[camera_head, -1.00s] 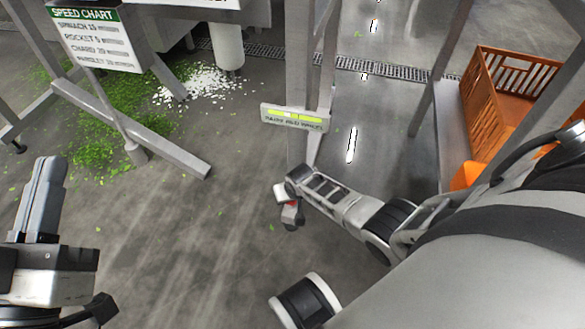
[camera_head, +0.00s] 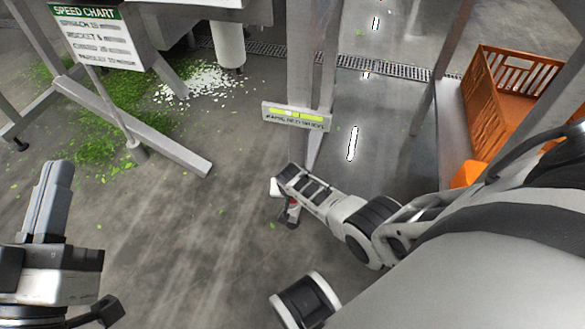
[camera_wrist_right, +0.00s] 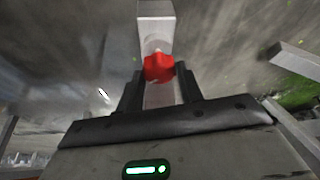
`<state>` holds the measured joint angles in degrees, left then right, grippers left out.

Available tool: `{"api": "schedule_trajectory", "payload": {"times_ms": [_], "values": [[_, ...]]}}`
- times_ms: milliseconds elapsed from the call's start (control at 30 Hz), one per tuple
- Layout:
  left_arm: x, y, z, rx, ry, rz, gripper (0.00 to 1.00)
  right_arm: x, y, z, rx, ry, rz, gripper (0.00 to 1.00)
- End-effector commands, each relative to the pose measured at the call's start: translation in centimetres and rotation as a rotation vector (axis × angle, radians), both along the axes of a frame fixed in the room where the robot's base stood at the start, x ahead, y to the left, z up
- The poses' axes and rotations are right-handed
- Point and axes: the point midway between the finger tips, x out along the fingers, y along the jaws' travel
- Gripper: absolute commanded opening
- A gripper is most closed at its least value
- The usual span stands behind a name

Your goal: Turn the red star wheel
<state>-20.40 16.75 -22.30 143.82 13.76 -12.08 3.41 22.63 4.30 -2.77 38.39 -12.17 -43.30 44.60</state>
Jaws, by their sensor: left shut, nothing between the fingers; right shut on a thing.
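The red star wheel (camera_wrist_right: 158,68) sits on a grey metal post in the right wrist view, between the two dark fingers of my right gripper (camera_wrist_right: 160,88). The gripper is shut on the wheel. In the head view only a small red bit of the wheel (camera_head: 293,203) shows beside my right gripper (camera_head: 285,192), at the foot of the upright below the sign. The gripper hides most of the wheel there. My left gripper (camera_head: 50,195) is at the left of the head view, shut and empty, far from the wheel.
A small sign with a yellow-green gauge (camera_head: 296,115) is fixed on the upright above the wheel. A speed chart board (camera_head: 98,38) stands at upper left near spilled greens (camera_head: 105,120). An orange crate (camera_head: 508,95) is at right. The floor between my arms is clear.

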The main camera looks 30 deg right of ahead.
Motion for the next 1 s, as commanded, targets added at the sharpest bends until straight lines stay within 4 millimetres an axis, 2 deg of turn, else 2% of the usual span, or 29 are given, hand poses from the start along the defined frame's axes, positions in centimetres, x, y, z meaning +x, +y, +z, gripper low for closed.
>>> {"api": "schedule_trajectory", "payload": {"times_ms": [67, 100, 133, 533, 667, 800, 1000], "values": [[0.0, 0.0, 0.0, 0.001, -0.001, -0.001, 0.0, -0.1, 0.1, -0.1, 0.003, 0.004, 0.0, 0.14], [0.0, 0.0, 0.0, 0.001, -0.001, -0.001, 0.0, -0.1, 0.1, -0.1, 0.003, 0.004, 0.001, 0.39], [0.0, 0.0, 0.0, 0.001, -0.001, -0.001, 0.0, -0.1, 0.1, -0.1, 0.003, 0.004, 0.001, 0.45], [0.1, -0.1, 0.1, -0.002, 0.032, -0.008, 0.0, -0.1, 0.1, 0.5, 0.001, 0.002, 0.001, 0.45], [-0.6, -0.2, -2.3, -0.05, 0.233, -0.024, 0.0, -0.4, 0.3, 1.7, 0.001, 0.001, 0.001, 0.45], [-2.3, -0.8, -4.8, -0.122, 0.486, -0.063, 0.0, -0.9, 0.6, 3.1, 0.002, 0.001, 0.0, 0.45], [-2.4, 0.0, -5.7, 0.067, 0.533, 0.003, 0.0, -2.0, 1.5, 6.7, 0.003, 0.003, 0.001, 0.45]]}}
